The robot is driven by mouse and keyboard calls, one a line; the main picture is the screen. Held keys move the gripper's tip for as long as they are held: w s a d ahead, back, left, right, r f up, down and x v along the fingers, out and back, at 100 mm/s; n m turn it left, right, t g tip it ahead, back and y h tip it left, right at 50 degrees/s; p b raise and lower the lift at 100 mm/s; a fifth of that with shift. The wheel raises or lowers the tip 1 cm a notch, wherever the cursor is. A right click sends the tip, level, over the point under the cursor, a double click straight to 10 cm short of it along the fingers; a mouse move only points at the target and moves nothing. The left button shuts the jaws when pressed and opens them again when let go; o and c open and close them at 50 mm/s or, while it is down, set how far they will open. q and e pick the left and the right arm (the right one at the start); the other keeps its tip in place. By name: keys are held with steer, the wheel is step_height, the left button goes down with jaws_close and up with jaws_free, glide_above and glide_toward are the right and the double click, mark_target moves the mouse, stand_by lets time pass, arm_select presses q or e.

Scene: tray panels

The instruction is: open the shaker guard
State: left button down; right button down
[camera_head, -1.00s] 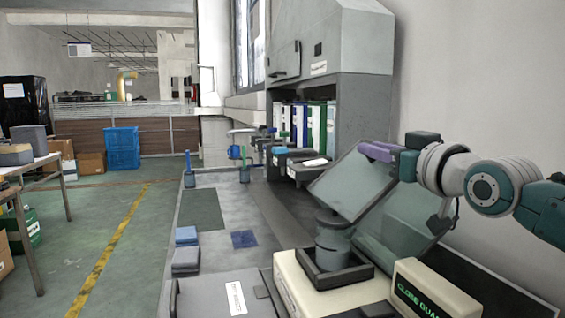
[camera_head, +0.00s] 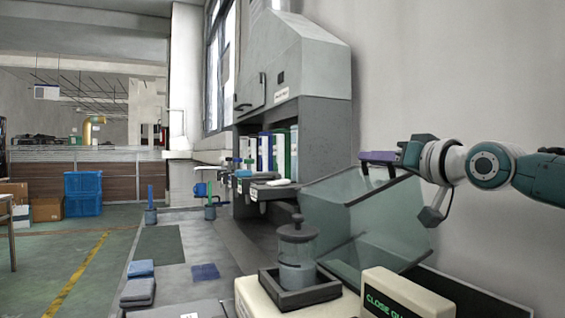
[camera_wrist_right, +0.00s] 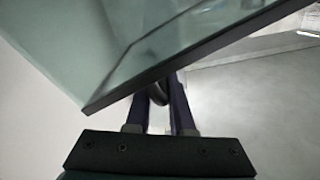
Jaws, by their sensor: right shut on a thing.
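The shaker guard (camera_head: 345,222) is a clear greenish box-shaped cover. It stands tilted up behind the shaker, swung clear of the jar. The shaker (camera_head: 262,306) is a cream unit with a dark square holder carrying a lidded glass jar (camera_head: 297,250). My right gripper (camera_head: 372,157) is at the guard's raised upper edge. In the right wrist view, its purple fingers (camera_wrist_right: 158,98) are closed on a dark rounded handle at the guard's edge, partly hidden by the panel. My left gripper is out of view.
A display (camera_head: 398,300) on the shaker reads "CLOSE GU…", the end cut off. The grey wall is close behind my right arm. A grey fume hood (camera_head: 300,80) stands farther back.

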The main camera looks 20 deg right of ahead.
steer(key=shift+a+f, duration=0.1)
steer(key=shift+f, duration=0.1)
steer(key=c, duration=0.9)
jaws_free()
steer(key=shift+s, duration=0.45)
steer(key=shift+s+d+p, duration=0.2)
steer(key=shift+s+p, duration=0.5)
steer(key=shift+s, duration=3.85)
